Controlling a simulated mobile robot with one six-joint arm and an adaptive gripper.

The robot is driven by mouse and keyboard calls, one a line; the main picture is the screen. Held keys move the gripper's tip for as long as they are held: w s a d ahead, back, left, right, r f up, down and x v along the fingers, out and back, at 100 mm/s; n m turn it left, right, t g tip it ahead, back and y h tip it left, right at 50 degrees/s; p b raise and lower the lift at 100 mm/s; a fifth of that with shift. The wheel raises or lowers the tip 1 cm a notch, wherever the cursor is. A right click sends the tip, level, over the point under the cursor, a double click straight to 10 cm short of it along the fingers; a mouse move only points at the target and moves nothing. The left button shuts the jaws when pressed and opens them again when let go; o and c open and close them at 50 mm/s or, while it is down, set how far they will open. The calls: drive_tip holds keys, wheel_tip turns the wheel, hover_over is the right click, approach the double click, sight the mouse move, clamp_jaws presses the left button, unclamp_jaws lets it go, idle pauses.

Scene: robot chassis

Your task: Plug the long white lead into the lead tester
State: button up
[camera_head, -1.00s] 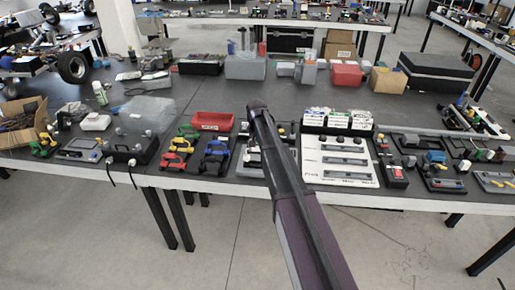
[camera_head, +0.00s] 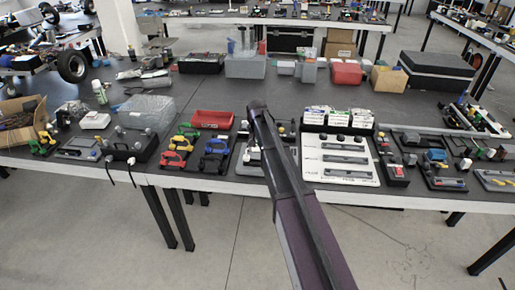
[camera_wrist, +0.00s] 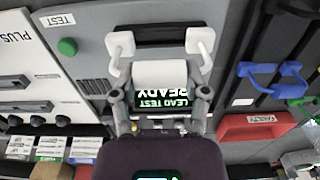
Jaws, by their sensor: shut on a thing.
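The long white lead (camera_wrist: 160,73) shows in the wrist view as a white bar with a bent white arm and plug end at each side. My gripper (camera_wrist: 160,92) is shut on it, with one dark finger at each side. The lead tester (camera_wrist: 130,22) is a grey unit beyond and under the lead, with a TEST label and a green button (camera_wrist: 67,46). Its lit screen (camera_wrist: 160,99) reads LEAD TEST READY, upside down here. I cannot tell whether the plug ends touch its sockets. In the head view my arm hides the lead and most of the tester.
In the wrist view a blue lead (camera_wrist: 270,82) lies right, by a red FAULTY bin (camera_wrist: 257,124); the bin also shows in the head view (camera_head: 212,119). A white slotted panel (camera_wrist: 20,75) is close at left. Several coloured leads lie left of my arm in the head view.

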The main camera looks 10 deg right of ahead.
drive_tip(key=shift+f+b, duration=0.8)
drive_tip(key=shift+f, duration=0.05)
drive_tip(key=o, duration=1.2)
drive_tip(key=shift+r, duration=0.2)
